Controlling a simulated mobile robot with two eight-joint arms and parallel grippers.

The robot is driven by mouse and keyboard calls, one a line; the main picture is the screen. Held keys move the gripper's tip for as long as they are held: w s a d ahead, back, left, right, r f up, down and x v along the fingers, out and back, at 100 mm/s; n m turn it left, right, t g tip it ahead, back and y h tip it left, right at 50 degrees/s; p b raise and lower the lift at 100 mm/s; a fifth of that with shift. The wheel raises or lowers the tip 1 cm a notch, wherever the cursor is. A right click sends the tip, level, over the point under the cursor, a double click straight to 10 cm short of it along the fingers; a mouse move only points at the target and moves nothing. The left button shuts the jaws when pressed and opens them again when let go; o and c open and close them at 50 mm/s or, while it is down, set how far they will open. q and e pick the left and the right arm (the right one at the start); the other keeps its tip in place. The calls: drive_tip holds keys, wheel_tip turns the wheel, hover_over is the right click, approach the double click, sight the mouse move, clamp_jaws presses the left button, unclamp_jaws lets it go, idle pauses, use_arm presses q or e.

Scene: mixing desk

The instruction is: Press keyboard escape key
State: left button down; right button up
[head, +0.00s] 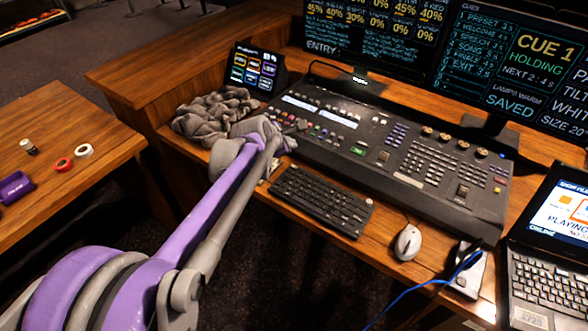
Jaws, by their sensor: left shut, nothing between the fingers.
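The black keyboard (320,200) lies on the wooden desk in front of the mixing console. Its far left corner, where the escape key would be, is close to my left arm's end, and I cannot make out that key. My left gripper (299,126) is shut and empty. In the picture it appears above the keyboard's far left end, overlapping the console's left part. I cannot tell its height over the desk. My right gripper is not in view.
The mixing console (400,150) fills the desk behind the keyboard. A grey cloth (205,115) and small tablet screen (257,70) are at the left. A white mouse (408,243), blue cable (425,283) and laptop (548,260) are to the right. Monitors (520,65) stand behind.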

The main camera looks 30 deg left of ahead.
sight(291, 170)
use_arm(q)
drive_tip(key=shift+f+b, duration=1.95)
drive_tip(key=shift+f, duration=1.25)
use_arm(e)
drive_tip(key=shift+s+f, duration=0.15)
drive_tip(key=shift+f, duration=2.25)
use_arm(q)
drive_tip(key=shift+f, duration=0.15)
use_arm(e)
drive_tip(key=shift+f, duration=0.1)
use_arm(q)
drive_tip(key=shift+f, duration=0.3)
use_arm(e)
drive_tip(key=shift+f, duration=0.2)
use_arm(q)
drive_tip(key=shift+f+b, duration=0.3)
drive_tip(key=shift+b, duration=0.15)
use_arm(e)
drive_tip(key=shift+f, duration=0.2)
use_arm(q)
drive_tip(key=shift+r, duration=0.1)
drive_tip(key=shift+r+p, duration=0.55)
drive_tip(key=shift+r, duration=0.1)
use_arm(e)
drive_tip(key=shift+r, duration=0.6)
use_arm(q)
drive_tip(key=shift+r+p, duration=1.8)
drive_tip(key=shift+r, duration=0.7)
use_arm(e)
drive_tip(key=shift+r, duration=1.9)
